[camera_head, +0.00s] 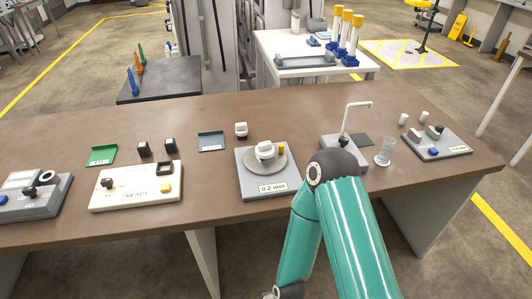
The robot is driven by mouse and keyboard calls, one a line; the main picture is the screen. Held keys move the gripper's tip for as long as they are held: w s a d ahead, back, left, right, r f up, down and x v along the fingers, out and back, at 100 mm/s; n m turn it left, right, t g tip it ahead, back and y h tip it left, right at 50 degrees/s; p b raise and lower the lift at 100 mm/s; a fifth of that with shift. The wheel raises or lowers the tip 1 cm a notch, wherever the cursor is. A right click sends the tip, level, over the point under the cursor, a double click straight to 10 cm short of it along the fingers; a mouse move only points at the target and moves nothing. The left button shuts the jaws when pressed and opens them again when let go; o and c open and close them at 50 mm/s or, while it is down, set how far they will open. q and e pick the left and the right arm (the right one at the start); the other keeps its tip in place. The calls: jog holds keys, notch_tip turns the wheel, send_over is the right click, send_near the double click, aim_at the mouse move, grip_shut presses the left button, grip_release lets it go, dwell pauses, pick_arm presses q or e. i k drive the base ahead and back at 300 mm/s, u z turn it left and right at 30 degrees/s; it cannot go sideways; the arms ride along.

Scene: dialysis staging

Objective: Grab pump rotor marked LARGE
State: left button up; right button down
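A white rotor-like part (265,150) sits on the round grey disc of a grey device (268,187) in the middle of the brown table. A similar white part (241,129) stands behind it, beside a blue-grey tray (211,141). I cannot read the word LARGE on either part, so I cannot tell which one bears it. One of my teal arms rises from the bottom edge and bends in front of the table, right of the grey device. Neither of my grippers shows in this view.
A green tray (102,155), two black blocks and a white panel (135,194) are on the left. A grey device (35,201) stands at the far left. A tap (347,117), a clear cup (385,152) and another grey device (441,144) are on the right.

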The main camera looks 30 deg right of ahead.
aim_at(265, 151)
jog(key=z, duration=1.2)
jog(key=i, duration=0.15)
jog(key=u, duration=2.75)
jog(key=k, duration=1.25)
jog(key=z, duration=1.2)
jog(key=i, duration=1)
jog(key=u, duration=0.1)
